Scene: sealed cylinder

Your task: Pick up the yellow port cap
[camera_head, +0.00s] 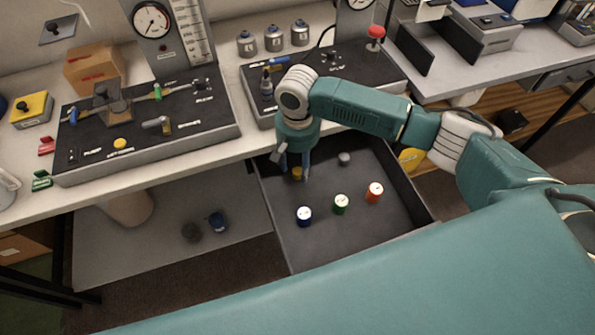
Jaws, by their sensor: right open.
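The yellow port cap (297,174) stands on the floor of the open dark drawer (320,235), near its back left. My right gripper (294,168) points down over the cap, with its fingers on either side of it or just behind it. The fingers are open, and I cannot tell whether they touch the cap. The gripper body hides part of the back of the drawer. My left gripper is out of view.
Blue (304,216), green (341,204) and orange (375,192) caps and a grey piece (344,159) stand in the same drawer. The bench edge with a black panel (150,140) lies above and to the left.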

